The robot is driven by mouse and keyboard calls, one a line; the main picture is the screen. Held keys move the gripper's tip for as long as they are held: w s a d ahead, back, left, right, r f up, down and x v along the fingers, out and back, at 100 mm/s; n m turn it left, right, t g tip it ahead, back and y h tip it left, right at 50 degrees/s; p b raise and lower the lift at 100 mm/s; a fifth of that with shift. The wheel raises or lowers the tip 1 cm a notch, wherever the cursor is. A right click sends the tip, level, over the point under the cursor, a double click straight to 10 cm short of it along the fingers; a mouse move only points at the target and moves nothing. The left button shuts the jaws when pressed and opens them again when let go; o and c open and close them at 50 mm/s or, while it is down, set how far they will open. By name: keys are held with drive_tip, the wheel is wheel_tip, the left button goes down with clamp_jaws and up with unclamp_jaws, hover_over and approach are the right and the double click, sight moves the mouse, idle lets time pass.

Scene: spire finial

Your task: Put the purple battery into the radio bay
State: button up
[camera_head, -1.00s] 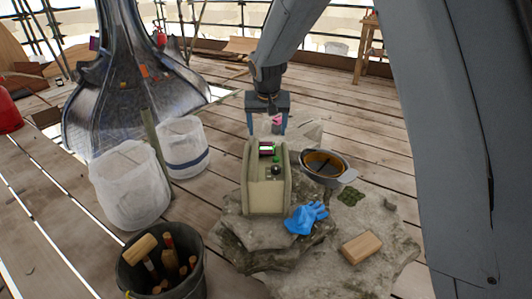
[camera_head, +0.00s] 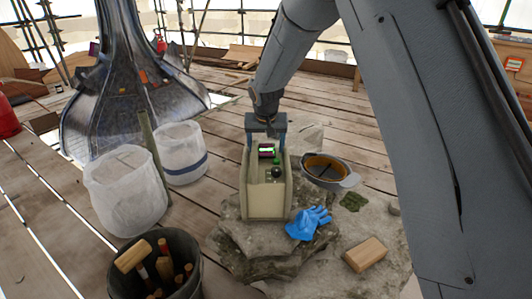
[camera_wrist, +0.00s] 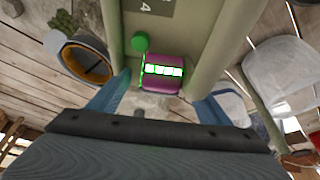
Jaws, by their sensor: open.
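The radio (camera_head: 266,204) is a pale green-beige upright case with raised side walls, standing on a stone slab. The purple battery (camera_wrist: 161,85) has a white segmented strip edged in green. It sits between the radio's side walls, next to a green knob (camera_wrist: 140,43); it also shows small in the head view (camera_head: 266,149). How deep it sits in the bay I cannot tell. My gripper (camera_head: 266,138) is over the top end of the radio, open. In the wrist view its blue fingers (camera_wrist: 163,94) are apart, one on each side of the battery, with gaps.
A grey bowl with an orange inside (camera_head: 328,169) stands right of the radio. A blue glove (camera_head: 308,222) and a wooden block (camera_head: 366,254) lie on the slab in front. White buckets (camera_head: 125,195) and a dark tool bucket (camera_head: 155,268) stand left.

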drive_tip(key=shift+w+f, duration=0.25)
drive_tip(key=shift+f, duration=0.4)
drive_tip(key=shift+c, duration=0.2)
drive_tip(key=c, duration=1.4)
drive_tip(key=shift+r, duration=0.1)
